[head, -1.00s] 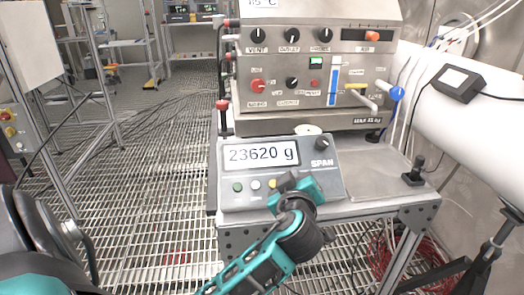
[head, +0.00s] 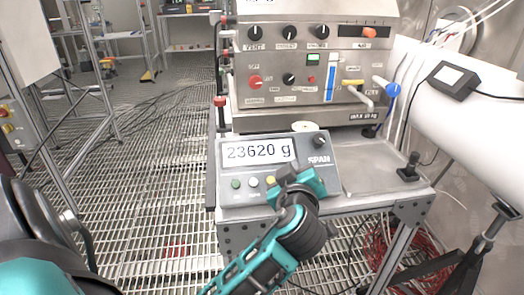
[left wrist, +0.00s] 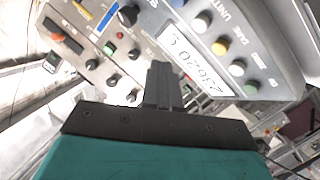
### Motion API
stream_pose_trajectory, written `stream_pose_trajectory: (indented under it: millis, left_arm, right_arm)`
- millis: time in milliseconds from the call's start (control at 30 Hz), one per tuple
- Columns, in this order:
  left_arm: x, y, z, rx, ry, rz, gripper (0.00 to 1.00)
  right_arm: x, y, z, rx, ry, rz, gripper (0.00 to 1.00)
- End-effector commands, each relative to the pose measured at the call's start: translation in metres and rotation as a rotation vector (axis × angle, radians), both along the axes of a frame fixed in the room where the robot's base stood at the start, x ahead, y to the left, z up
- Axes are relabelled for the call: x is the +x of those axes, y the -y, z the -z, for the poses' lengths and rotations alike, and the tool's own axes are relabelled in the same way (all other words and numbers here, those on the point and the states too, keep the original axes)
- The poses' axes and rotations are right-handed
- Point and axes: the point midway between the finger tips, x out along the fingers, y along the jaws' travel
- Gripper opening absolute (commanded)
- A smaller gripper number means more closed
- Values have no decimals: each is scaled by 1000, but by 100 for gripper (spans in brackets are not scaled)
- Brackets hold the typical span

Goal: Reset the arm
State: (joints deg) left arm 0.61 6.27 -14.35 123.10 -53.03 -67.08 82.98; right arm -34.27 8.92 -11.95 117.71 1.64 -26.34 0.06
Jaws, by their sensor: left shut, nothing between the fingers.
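My left arm comes in from the bottom of the head view. Its teal and black gripper (head: 290,178) is in front of the lower right part of the scale's display unit (head: 232,172). In the left wrist view the dark fingers of the left gripper (left wrist: 162,85) are pressed together with nothing between them. The display unit (left wrist: 232,45) is close beyond them, tilted in that view, with its buttons and digits showing. Whether the fingers touch the unit I cannot tell. The head view reads 23620 g. My right gripper is not in view.
A steel control panel (head: 292,100) with knobs and levers stands behind the scale on a metal table (head: 370,190). A black joystick (head: 409,167) is on the table's right. A white pipe (head: 460,120) runs along the right. Open grating floor (head: 125,190) lies to the left.

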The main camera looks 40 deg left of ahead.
Motion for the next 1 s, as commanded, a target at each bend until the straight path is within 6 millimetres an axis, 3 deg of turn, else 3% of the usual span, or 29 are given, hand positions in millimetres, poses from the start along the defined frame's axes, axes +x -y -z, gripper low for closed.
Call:
stream_pose_trajectory:
  millis: [367, 467, 567, 700, 800, 1000]
  left_arm:
    - [0, 3, 8, 18, -37, 30, 0]
    - [-2, 15, 34, 72, -147, 134, 0]
    - [-12, 35, 76, 157, -302, 315, 0]
    - [-47, 67, 137, 278, -475, 607, 0]
    - [-80, 85, 171, 351, -536, 784, 0]
    - [-135, 105, 205, 454, -556, 984, 0]
  right_arm:
    - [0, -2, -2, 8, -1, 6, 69]
    - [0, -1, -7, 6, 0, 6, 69]
    - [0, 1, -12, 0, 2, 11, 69]
    - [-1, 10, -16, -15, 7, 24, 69]
    - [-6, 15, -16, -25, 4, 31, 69]
    - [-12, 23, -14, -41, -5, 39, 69]
